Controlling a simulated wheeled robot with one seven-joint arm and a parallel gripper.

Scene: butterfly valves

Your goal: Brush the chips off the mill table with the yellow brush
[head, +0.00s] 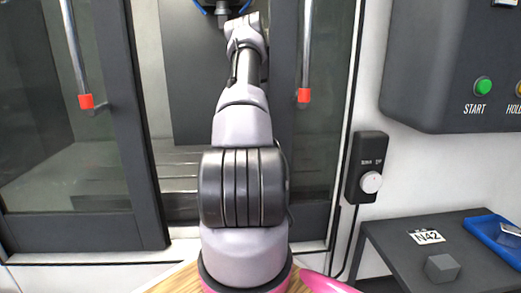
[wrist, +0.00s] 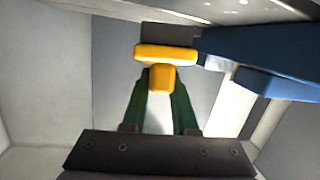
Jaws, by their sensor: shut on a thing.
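The yellow brush (wrist: 165,53) is in my gripper (wrist: 162,80) in the wrist view. The green fingers close on its short yellow stem, with a wider yellow bar beyond the fingertips. A dark grey strip shows behind that bar, perhaps the bristles. In the head view my arm reaches through the gap between the machine's doors, and I cannot make out the gripper or brush there. The mill table (head: 178,172), grey and slotted, shows low in the opening, partly hidden by my arm. I cannot make out any chips.
A dark left door (head: 95,150) and right door (head: 310,150) flank my arm, with red-tipped handles. A blue part (wrist: 250,62) is close to the brush's right in the wrist view. A grey side table (head: 385,245) with a blue tray (head: 492,238) stands right.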

